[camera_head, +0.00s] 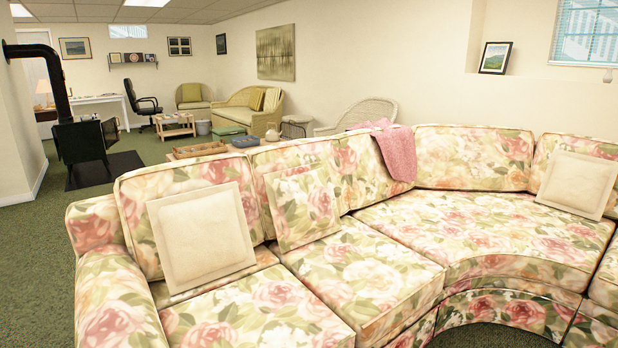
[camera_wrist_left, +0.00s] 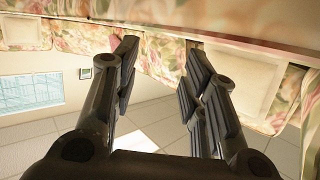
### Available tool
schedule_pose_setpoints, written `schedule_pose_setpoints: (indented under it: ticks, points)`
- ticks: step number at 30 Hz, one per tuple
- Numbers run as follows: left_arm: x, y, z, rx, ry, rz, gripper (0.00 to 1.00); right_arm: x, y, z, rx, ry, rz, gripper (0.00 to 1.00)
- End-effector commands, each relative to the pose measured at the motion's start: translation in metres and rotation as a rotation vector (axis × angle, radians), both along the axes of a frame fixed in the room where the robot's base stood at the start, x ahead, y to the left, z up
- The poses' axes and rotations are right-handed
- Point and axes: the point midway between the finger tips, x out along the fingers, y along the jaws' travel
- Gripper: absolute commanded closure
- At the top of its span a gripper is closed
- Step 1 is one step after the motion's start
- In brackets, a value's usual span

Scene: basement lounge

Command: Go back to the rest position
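My left gripper (camera_wrist_left: 160,80) shows in the left wrist view, with its two dark fingers spread apart and nothing between them. That view is upside down, with the ceiling at the bottom and the floral sofa (camera_wrist_left: 155,50) at the top. Neither gripper shows in the head view, so my right gripper is out of sight. The same floral sofa (camera_head: 385,270) fills the lower part of the head view.
Cream cushions (camera_head: 203,237) and a pink blanket (camera_head: 396,152) lie on the sofa. A black stove (camera_head: 84,140) stands at the left. Green carpet (camera_head: 35,260) is clear left of the sofa. Wicker seats (camera_head: 245,108) stand farther back.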

Motion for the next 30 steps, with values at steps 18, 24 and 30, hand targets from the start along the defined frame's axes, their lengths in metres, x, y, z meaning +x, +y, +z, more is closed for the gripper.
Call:
schedule_pose_setpoints:
  ticks: [18,24,30]
  points:
    - [-0.386,0.091,-0.147,0.22,1.035,0.056,0.6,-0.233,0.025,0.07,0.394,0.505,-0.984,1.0]
    - [-0.455,0.105,-0.145,0.249,1.175,0.061,0.6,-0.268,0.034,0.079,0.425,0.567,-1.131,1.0]
    - [-0.466,0.107,-0.147,0.254,1.198,0.063,0.6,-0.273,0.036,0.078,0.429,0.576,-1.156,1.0]
